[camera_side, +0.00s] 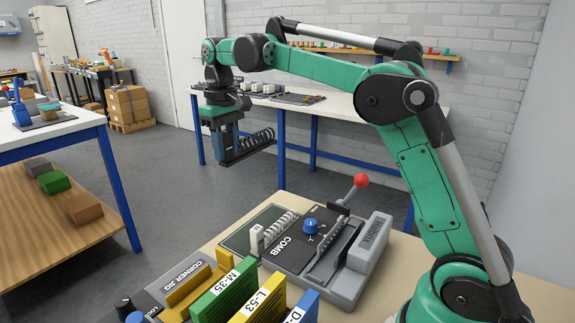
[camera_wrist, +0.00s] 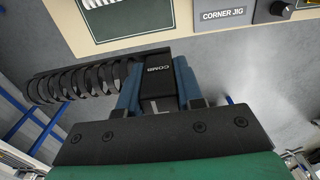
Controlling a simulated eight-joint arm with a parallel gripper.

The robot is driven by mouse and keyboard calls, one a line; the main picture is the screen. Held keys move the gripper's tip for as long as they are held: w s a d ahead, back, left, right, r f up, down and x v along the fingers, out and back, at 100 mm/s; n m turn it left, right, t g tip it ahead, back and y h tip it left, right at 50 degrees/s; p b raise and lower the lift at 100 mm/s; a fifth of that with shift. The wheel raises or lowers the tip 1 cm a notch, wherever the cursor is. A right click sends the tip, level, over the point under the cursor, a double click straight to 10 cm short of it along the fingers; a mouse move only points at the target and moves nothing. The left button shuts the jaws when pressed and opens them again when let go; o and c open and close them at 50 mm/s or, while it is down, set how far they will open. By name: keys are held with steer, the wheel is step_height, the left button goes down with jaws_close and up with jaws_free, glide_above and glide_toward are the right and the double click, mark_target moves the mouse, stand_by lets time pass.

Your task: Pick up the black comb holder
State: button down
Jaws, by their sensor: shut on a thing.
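The black comb holder (camera_side: 246,148), with a row of curved black rings along one side, is held in the air beyond the near bench. It also shows in the wrist view (camera_wrist: 158,72), where its block bears the word COMB and its rings reach out to the left. My gripper (camera_side: 227,146) is shut on the block, with a blue finger on each side; the fingers also show in the wrist view (camera_wrist: 157,88). The inner contact faces are hidden.
The near bench holds a comb binding machine (camera_side: 295,247) with a red-knobbed lever, a green mat (camera_side: 240,237) with a white comb holder (camera_side: 257,238), a corner jig (camera_side: 185,285) and upright labelled boards (camera_side: 225,292). A white-topped bench (camera_side: 345,108) stands behind. Open floor lies between.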

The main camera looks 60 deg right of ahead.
steer(key=shift+s+d+r, duration=0.1)
steer(key=shift+s+r, duration=0.25)
steer(key=shift+r, duration=0.15)
steer(key=s+f, duration=0.4)
steer(key=s, duration=0.6)
steer(key=s+f, duration=0.4)
steer(key=s, duration=0.6)
steer(key=shift+s+f, duration=0.15)
steer(key=shift+s, duration=0.05)
